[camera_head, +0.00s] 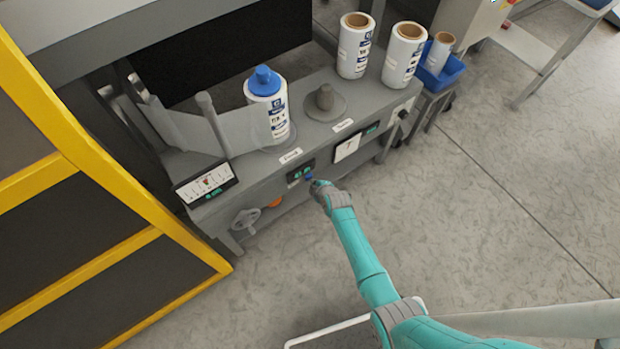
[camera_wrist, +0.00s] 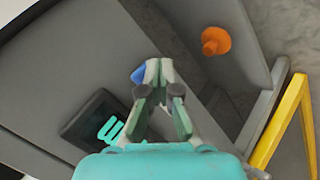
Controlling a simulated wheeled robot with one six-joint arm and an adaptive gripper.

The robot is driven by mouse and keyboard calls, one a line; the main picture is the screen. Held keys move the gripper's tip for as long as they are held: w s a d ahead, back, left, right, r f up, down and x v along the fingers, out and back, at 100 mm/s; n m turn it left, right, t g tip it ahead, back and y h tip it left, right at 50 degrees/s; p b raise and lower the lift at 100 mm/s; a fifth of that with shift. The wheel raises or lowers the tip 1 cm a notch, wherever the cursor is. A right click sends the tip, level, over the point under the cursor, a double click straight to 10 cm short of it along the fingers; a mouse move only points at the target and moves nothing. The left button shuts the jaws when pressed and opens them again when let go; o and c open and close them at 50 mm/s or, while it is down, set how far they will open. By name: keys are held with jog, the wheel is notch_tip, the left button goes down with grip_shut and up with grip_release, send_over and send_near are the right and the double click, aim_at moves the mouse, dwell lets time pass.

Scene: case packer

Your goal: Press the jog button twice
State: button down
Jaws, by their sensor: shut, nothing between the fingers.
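The jog button is the small blue button (camera_head: 309,178) on the grey machine's front face, right of a small dark display (camera_head: 300,173). In the wrist view the blue button (camera_wrist: 138,74) shows just left of the fingertips, partly hidden behind them. The display (camera_wrist: 97,123) with teal characters lies at lower left there. My gripper (camera_head: 318,185) is shut and empty, its tips close to the button. It also shows in the wrist view (camera_wrist: 154,66). I cannot tell whether the tips touch the button.
An orange knob (camera_wrist: 215,41) sticks out near a handwheel (camera_head: 245,219). A blue-capped roll (camera_head: 267,105) and two white rolls (camera_head: 355,50) (camera_head: 403,56) stand on the machine top. A yellow frame (camera_head: 120,170) stands at left.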

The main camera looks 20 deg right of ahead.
jog(key=shift+s+d, duration=0.1)
jog(key=shift+s, duration=0.3)
jog(key=shift+s, duration=0.1)
jog(key=shift+s+d, duration=0.25)
jog(key=shift+s, duration=0.5)
jog(key=shift+s+d, duration=0.3)
jog(key=shift+s, duration=0.5)
jog(key=shift+s+d, duration=0.25)
jog(key=shift+s, duration=0.5)
jog(key=s+r+m+t, duration=0.15)
jog(key=s+r, duration=0.25)
jog(key=s, duration=0.5)
jog(key=s+r+m+h, duration=0.1)
jog(key=s+r+m, duration=0.2)
jog(key=s, duration=0.5)
jog(key=s+r+m+t, duration=0.1)
jog(key=s+r+m, duration=0.25)
jog(key=s, duration=0.55)
jog(key=s+r+m+t, duration=0.1)
jog(key=s+r+m, duration=0.1)
jog(key=s+r, duration=0.3)
jog(key=s+r+m+t, duration=0.1)
jog(key=s+r, duration=0.4)
jog(key=r, duration=0.9)
jog(key=s+r+m+t, duration=0.1)
jog(key=s+r, duration=0.4)
jog(key=r, duration=0.5)
jog(key=shift+a+r+m, duration=0.15)
jog(key=shift+a+m, duration=0.2)
jog(key=shift+m, duration=0.45)
